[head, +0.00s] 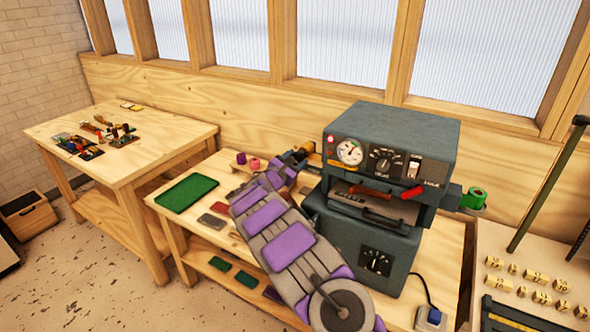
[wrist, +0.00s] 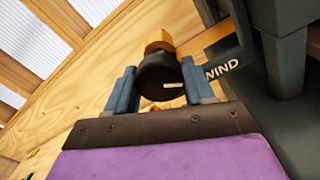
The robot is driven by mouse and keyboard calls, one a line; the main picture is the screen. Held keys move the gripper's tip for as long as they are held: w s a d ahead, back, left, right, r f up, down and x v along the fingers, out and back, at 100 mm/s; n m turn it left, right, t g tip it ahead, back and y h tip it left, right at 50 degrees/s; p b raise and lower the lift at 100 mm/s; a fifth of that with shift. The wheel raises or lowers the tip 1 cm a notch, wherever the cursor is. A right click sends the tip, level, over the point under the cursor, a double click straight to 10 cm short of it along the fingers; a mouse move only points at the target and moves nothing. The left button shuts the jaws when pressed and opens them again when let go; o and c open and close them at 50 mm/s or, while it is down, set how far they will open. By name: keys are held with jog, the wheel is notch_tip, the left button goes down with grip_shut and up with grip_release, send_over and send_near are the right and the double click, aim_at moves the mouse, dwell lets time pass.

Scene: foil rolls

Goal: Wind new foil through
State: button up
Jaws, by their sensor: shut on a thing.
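The dark grey foil machine (head: 385,150) stands on the wooden bench, with a dial, switches and a red-handled slot on its front. A gold foil roll (head: 308,147) sticks out from its left side. In the wrist view the gold roll (wrist: 159,42) sits behind a round black knob (wrist: 158,78), near the word WIND. My gripper (wrist: 160,84) has one blue finger on each side of this knob and is shut on it. In the head view my gripper (head: 297,156) is at the machine's left side, partly hidden by my arm. A green roll (head: 474,199) is on the right side.
Pink and purple rolls (head: 253,163) stand behind a green mat (head: 187,193) on the bench. Small coloured pads (head: 211,221) lie near my arm. A side table (head: 120,150) at left holds small items. Wooden blocks (head: 541,297) lie at right.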

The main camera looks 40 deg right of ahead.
jog(key=m+b, duration=0.3)
jog(key=b, duration=0.1)
jog(key=shift+w+f+m, duration=0.1)
jog(key=shift+f+m, duration=0.2)
jog(key=shift+m, duration=0.1)
jog(key=m, duration=0.3)
jog(key=shift+r+m, duration=0.15)
jog(key=shift+m, duration=1.75)
jog(key=shift+a+m, duration=0.1)
jog(key=shift+m, duration=0.2)
jog(key=o, duration=0.8)
jog(key=shift+w, duration=0.1)
jog(key=shift+o, duration=1.1)
